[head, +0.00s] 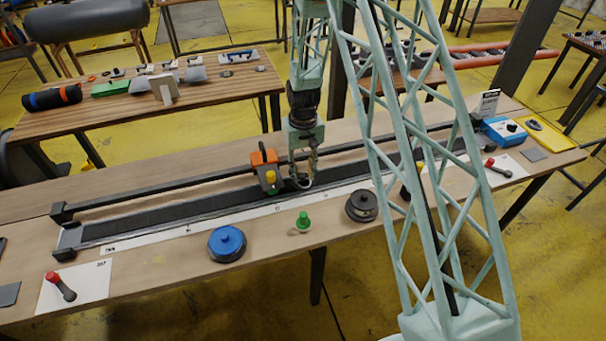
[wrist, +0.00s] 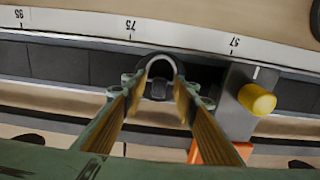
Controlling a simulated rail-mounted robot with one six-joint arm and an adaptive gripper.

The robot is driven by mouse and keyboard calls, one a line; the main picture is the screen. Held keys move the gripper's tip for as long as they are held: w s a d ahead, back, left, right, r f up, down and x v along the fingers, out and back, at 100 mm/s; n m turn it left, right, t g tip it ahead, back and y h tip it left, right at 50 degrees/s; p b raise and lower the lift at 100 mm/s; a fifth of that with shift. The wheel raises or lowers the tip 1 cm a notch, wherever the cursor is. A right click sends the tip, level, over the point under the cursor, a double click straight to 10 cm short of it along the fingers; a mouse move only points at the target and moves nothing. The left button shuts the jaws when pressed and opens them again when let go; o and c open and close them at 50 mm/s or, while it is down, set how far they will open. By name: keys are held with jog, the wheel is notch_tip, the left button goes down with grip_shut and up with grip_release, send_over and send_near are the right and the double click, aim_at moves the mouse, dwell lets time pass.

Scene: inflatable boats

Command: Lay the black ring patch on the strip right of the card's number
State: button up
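My gripper (head: 303,178) points down over the dark strip (head: 170,224), just right of the orange carriage (head: 264,160) with its yellow knob.
A white numbered scale (head: 150,239) runs along the strip's front edge. A red-handled tool (head: 61,287) lies on a white sheet at left; a blue box (head: 504,131) stands at right.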

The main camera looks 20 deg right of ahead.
aim_at(303, 176)
jog(key=shift+r, duration=0.1)
notch_tip(303, 176, up, 12)
dwell(0.9)
dwell(0.7)
